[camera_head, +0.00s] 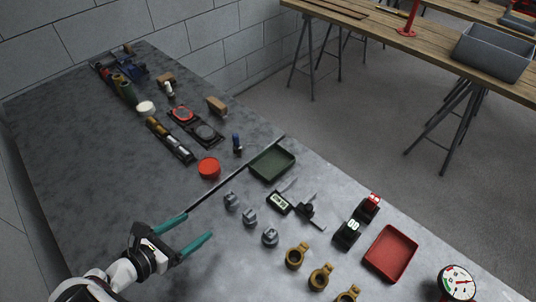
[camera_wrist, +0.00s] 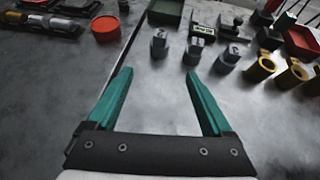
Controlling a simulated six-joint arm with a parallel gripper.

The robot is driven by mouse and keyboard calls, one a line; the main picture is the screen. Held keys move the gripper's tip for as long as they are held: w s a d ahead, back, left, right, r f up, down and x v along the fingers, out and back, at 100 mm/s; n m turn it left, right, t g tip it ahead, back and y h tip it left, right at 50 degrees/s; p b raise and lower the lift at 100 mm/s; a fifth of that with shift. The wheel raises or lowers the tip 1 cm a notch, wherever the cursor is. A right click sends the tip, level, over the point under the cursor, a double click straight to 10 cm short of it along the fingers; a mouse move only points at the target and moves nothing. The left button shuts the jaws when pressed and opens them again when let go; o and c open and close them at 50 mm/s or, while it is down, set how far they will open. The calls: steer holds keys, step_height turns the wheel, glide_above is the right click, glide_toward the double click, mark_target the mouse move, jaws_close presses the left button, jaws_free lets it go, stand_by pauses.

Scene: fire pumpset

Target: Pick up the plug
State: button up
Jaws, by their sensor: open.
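My gripper (camera_head: 200,226) is open and empty, with two green fingers, above the grey worktop (camera_head: 110,175) at its near side. It also shows in the wrist view (camera_wrist: 158,74). I cannot tell for sure which piece is the plug. Three small grey fittings (camera_head: 249,216) stand in a slanting row to the right of the fingertips, apart from them. In the wrist view the grey fittings (camera_wrist: 193,50) stand beyond the fingers. Several brass fittings with rings (camera_head: 297,256) stand farther right, and also show in the wrist view (camera_wrist: 262,67).
A green tray (camera_head: 272,163), a red round lid (camera_head: 209,167), a caliper (camera_head: 310,210), a red tray (camera_head: 391,252) and a pressure gauge (camera_head: 459,282) lie around the fittings. A dark strip (camera_head: 215,190) crosses the worktop. The worktop at the left is clear.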

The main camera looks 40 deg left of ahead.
mark_target(228, 203)
steer(key=x, duration=1.5)
steer(key=shift+w+a+r, duration=0.1)
steer(key=shift+w, duration=0.2)
jaws_close()
